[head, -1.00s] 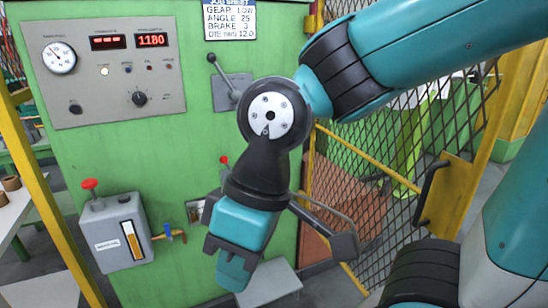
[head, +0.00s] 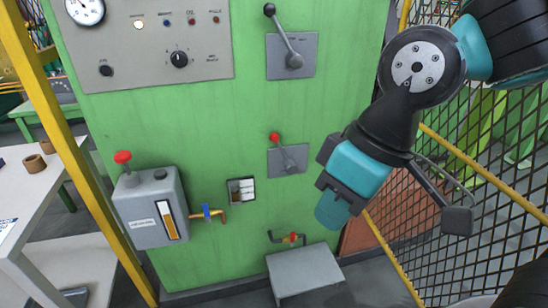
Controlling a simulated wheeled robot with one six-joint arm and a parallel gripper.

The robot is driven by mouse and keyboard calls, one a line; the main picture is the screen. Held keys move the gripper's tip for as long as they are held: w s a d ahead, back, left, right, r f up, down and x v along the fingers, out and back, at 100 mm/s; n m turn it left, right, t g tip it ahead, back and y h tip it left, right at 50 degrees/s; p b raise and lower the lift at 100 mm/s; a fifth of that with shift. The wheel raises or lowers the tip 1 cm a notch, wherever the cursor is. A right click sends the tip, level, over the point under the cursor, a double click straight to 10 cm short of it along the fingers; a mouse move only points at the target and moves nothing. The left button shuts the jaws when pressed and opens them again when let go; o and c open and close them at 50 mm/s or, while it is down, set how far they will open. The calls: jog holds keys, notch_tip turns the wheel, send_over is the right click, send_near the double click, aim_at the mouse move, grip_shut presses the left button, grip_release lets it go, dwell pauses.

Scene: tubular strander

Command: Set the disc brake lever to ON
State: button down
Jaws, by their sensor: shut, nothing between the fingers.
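In the head view a lever with a red knob (head: 275,137) stands on a small grey plate (head: 300,163) on the green machine panel, its arm leaning up and to the left. Higher up, a lever with a black knob (head: 269,10) on a larger grey plate (head: 305,66) also leans up and left. The plate lettering is too small to read, so I cannot tell by label which is the disc brake lever. My gripper (head: 332,212) is shut and empty, pointing down-left. In the picture it lies right of and below the red-knobbed lever, apart from it.
A grey reservoir (head: 150,205) with a red cap is at the lower left, with a small blue-handled valve (head: 206,213) beside it. A red-handled valve (head: 291,239) sits above a grey step (head: 305,272). Mesh fencing (head: 490,170) stands close on the right.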

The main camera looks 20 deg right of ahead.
jog(key=w+d+f+n+t+h+b, duration=0.1)
jog(key=w+f+t+h+b, duration=0.15)
jog(key=w+f+b, duration=0.6)
jog(key=w+f+n+t+h+b, duration=0.1)
jog(key=w+f+t+b, duration=0.3)
jog(key=w, duration=0.7)
jog(key=w+d+f+n+t+h+b, duration=0.1)
jog(key=w+f+t+h+b, duration=0.1)
jog(key=w+f+b, duration=0.55)
jog(key=w+a+f+n+t+h+b, duration=0.5)
jog(key=w+t+h+b, duration=0.3)
jog(key=b, duration=1)
jog(key=shift+w+a+f+n+t+h+b, duration=0.2)
jog(key=shift+w+f+n+t+h+b, duration=0.15)
jog(key=shift+w+f+h, duration=0.5)
jog(key=shift+w, duration=0.35)
